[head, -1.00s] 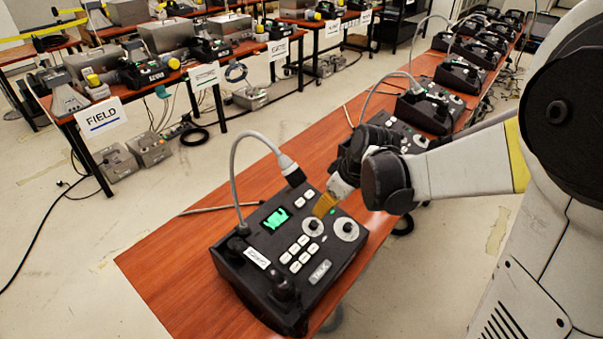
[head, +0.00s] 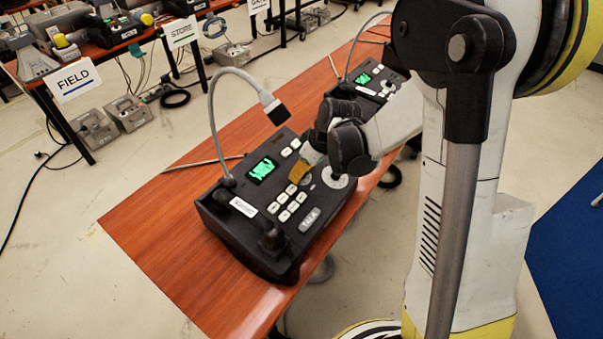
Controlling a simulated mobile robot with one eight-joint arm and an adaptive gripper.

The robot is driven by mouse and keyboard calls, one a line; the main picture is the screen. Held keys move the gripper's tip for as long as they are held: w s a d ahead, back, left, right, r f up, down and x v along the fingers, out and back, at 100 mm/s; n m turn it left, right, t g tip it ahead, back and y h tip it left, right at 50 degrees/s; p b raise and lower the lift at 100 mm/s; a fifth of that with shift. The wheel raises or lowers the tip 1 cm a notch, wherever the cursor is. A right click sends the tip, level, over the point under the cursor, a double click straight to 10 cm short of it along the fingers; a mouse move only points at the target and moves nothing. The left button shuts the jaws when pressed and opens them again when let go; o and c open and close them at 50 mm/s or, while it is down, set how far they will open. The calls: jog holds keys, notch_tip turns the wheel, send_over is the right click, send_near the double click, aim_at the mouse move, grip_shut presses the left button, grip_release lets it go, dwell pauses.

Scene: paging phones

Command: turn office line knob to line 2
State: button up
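The nearest paging phone (head: 250,232) is a black desk console on the wooden table, with a lit green screen (head: 262,170), several white buttons and a gooseneck microphone (head: 274,108). Two round dials sit at its right side. The right dial (head: 336,181) shows as a pale disc. The left dial is mostly hidden behind my gripper (head: 301,175). The gripper's yellowish fingertips point down at the left dial, at or just above its knob. I cannot tell whether they touch it or how far apart they are. Dial labels are too small to read.
A second console (head: 372,80) stands farther back on the same wooden table (head: 150,225). The gooseneck arches just left of my gripper. A table with a FIELD sign (head: 74,80) stands at the back left. The floor between the tables is mostly clear.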

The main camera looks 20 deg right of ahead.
grip_shut()
jog(key=shift+m, duration=0.3)
jog(key=m, duration=0.3)
jog(key=shift+h, duration=0.3)
jog(key=shift+d+m+h, duration=0.1)
jog(key=shift+m+h, duration=0.2)
jog(key=shift+m, duration=1.8)
grip_release()
